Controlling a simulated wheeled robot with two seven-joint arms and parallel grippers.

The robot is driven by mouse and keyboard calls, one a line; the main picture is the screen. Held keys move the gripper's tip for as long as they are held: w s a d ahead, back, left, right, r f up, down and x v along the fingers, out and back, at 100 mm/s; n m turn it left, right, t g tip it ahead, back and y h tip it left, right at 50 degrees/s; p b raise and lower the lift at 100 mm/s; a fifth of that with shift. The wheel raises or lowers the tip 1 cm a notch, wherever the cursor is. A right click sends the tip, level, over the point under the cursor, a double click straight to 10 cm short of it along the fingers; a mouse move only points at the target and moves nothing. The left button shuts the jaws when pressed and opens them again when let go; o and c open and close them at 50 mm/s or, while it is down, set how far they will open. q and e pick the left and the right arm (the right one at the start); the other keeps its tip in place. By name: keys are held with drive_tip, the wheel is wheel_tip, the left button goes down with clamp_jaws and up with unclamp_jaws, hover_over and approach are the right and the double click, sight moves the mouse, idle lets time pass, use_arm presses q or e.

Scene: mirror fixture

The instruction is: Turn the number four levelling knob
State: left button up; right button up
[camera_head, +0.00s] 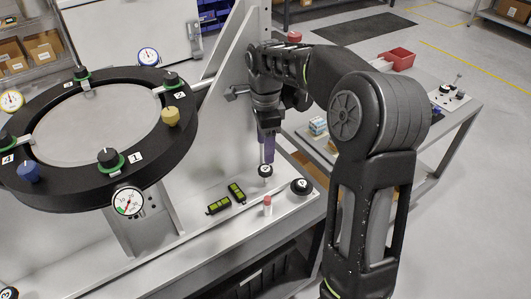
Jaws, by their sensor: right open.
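A black ring fixture (62,199) around a grey mirror disc (85,125) fills the left side. Another knob (4,140) is cut by the left edge, near a small label (8,160) that looks like a 4. My right gripper (267,158) points down, open, over a small black-and-white round part (265,170) on the bench, well right of the ring; whether they touch is unclear. My left gripper is out of view.
A yellow knob (170,116), a blue knob (28,172) and dial gauges (129,201) sit on the ring. Two black-green blocks (237,192), a red-capped vial (267,206) and another round part (301,186) lie on the bench. An upright panel (232,75) stands behind.

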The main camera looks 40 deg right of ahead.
sight(266, 167)
drive_tip(key=n+p, duration=0.1)
drive_tip(key=n, duration=0.5)
drive_tip(key=shift+d+r+n+p, duration=0.1)
drive_tip(key=shift+n+p, duration=0.2)
drive_tip(key=shift+p, duration=0.05)
drive_tip(key=n, duration=0.4)
drive_tip(key=shift+w+p, duration=0.1)
drive_tip(key=shift+p, duration=0.3)
drive_tip(key=n, duration=0.4)
drive_tip(key=shift+f, duration=0.2)
drive_tip(key=shift+f+p, duration=0.95)
drive_tip(key=shift+f, duration=2.9)
drive_tip(key=shift+c, duration=0.4)
